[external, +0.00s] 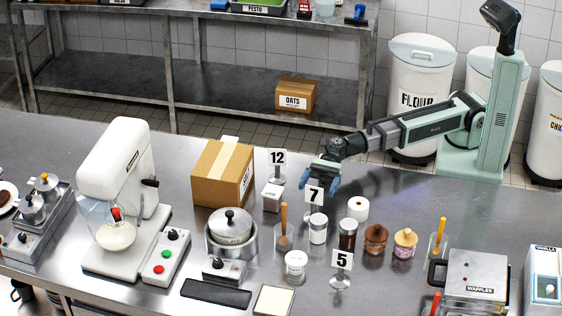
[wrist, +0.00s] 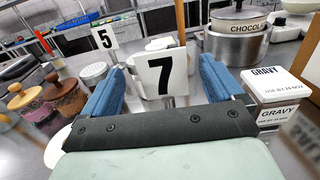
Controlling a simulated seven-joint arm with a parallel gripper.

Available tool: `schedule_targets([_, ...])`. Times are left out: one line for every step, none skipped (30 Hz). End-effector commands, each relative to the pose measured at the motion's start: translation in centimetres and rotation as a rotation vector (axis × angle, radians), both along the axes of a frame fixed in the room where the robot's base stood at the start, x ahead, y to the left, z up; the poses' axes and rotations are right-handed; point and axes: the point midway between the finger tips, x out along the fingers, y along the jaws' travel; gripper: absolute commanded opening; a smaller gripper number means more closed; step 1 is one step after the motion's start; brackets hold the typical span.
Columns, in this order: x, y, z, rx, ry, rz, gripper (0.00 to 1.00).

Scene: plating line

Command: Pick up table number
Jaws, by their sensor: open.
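The table number cards are white with black digits on small metal stands. The number 7 card (external: 314,194) stands upright in the middle of the table, and in the wrist view the 7 card (wrist: 161,75) shows large between my blue fingertips. My gripper (external: 325,176) is open, with one finger on each side of the card; I cannot tell if either touches it. The number 12 card (external: 277,158) stands behind and to the left. The number 5 card (external: 342,260) stands nearer the front, and also shows at the left of the wrist view (wrist: 105,38).
A gravy box (wrist: 275,95) sits close beside my gripper in the wrist view. A cardboard box (external: 222,174) stands to the left.

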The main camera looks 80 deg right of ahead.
Motion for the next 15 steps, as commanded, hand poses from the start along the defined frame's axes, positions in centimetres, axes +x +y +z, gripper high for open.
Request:
schedule_targets([0.1,0.3,0.0,0.000,0.000,0.000,0.94])
schedule_targets([0.1,0.4,0.1,0.000,0.000,-0.001,0.94])
schedule_targets([0.2,0.7,0.1,0.000,-0.001,-0.001,0.94])
schedule_targets([0.3,1.0,0.1,0.000,-0.001,-0.001,0.94])
schedule_targets([0.3,1.4,0.2,0.000,-0.001,0.000,0.94])
schedule_targets([0.4,1.9,0.2,0.000,-0.001,0.000,0.94])
schedule_targets([0.5,2.3,0.3,0.000,-0.001,0.001,0.94])
schedule_targets([0.5,2.7,0.4,0.000,-0.001,0.001,0.94])
schedule_targets([0.6,3.3,0.4,0.000,-0.001,0.001,0.94])
schedule_targets([0.7,3.7,0.4,0.000,-0.001,0.001,0.94])
schedule_targets([0.8,4.0,0.4,0.000,-0.001,0.000,0.94])
schedule_targets([0.8,4.5,0.4,0.000,-0.001,0.000,0.94])
schedule_targets([0.8,4.7,0.4,0.000,-0.001,0.000,0.94])
schedule_targets([0.8,4.9,0.4,0.000,-0.001,0.000,0.94])
schedule_targets([0.8,5.1,0.4,0.000,-0.001,0.000,0.94])
